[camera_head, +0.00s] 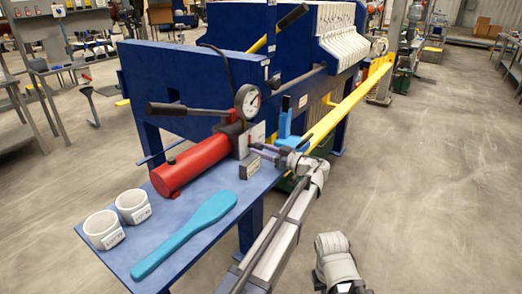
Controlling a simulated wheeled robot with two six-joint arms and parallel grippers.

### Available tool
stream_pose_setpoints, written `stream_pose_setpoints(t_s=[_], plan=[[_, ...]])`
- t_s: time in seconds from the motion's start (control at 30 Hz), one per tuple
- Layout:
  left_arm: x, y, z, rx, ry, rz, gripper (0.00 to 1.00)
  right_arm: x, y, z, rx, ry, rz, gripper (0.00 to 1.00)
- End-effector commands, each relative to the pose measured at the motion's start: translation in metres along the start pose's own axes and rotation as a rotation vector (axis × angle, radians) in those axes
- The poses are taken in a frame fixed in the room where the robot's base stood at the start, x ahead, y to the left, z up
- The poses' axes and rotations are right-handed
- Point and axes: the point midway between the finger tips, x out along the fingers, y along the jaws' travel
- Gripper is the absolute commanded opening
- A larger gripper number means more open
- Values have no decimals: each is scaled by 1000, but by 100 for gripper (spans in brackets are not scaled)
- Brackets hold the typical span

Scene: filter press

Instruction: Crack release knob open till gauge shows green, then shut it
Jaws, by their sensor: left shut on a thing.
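The red hand pump (190,165) lies on the blue shelf, with a black lever above it. The round pressure gauge (247,100) stands on the pump's right end. Its face is white with a dark needle, too small to tell whether the needle is in a green band. My left gripper (256,149) reaches to the pump's right end, below the gauge, and is shut on what looks like the release knob, which the fingers mostly hide. My right arm (336,262) shows at the lower right; its gripper cannot be made out.
The blue shelf (185,262) also holds two white cups (104,229) (133,206) and a turquoise paddle (185,233). A small labelled block (249,166) stands by my left gripper. The blue press frame (190,75) rises behind. The floor at right is clear.

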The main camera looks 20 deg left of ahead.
Motion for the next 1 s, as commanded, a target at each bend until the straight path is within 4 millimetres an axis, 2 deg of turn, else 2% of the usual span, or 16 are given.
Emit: stream_pose_setpoints(t_s=[0.07,0.23,0.5,0.8,0.83,0.93,1.0], plan=[[0,0,0,0,1,0,0,0,0,0,0,0,0,0],[0,0,0,15,1,0,0,0,0,0,0,0,0,0],[0,0,0,179,1,0,0,0,0,0,0,0,0,0],[0,0,0,194,1,0,0,0,0,0,0,0,0,0],[0,0,0,194,1,0,48,0,0,0,0,0,0,0],[0,0,0,193,1,0,58,0,0,0,0,0,0,0],[0,0,0,193,1,0,58,0,0,0,0,0,0,0]])
